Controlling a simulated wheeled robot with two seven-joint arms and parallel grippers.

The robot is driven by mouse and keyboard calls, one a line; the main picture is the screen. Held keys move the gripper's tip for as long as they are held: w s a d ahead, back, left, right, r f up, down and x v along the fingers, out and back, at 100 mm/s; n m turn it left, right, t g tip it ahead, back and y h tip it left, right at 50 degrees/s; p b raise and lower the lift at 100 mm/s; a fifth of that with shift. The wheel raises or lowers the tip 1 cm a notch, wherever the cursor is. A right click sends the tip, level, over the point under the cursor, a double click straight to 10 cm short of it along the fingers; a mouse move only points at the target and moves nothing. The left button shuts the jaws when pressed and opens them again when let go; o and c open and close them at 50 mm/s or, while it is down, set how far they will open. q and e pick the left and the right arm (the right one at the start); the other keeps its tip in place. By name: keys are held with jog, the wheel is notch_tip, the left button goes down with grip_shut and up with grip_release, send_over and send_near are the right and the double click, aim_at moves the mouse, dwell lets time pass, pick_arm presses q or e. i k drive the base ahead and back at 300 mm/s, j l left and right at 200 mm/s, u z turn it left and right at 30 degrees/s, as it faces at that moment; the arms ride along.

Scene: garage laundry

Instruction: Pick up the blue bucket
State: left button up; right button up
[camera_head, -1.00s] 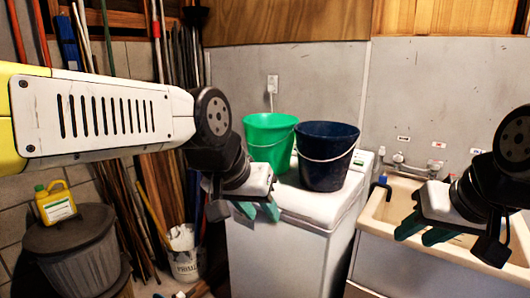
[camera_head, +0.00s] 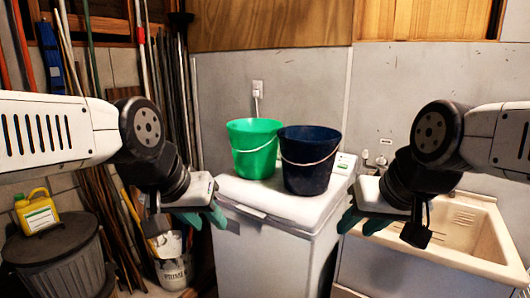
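The dark blue bucket (camera_head: 309,168) stands upright on the white top-loading machine (camera_head: 262,252), its pale wire handle hanging across its front. A green bucket (camera_head: 252,160) stands against its left side or very close to it. My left gripper (camera_head: 204,218) is at the machine's left front, lower than the buckets, its teal fingers apart and empty. My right gripper (camera_head: 363,222) is to the right of the blue bucket, near the gap between the machine and the sink, its fingers apart and empty. Neither gripper touches a bucket.
A utility sink (camera_head: 470,225) with taps stands at the right. A lidded grey bin (camera_head: 55,250) with a yellow jug (camera_head: 37,212) on it is at the left. Poles and a white pail (camera_head: 174,272) stand beside the machine. The machine's front top is clear.

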aim_at(308, 153)
jog(key=i+u, duration=0.15)
jog(key=i, duration=0.85)
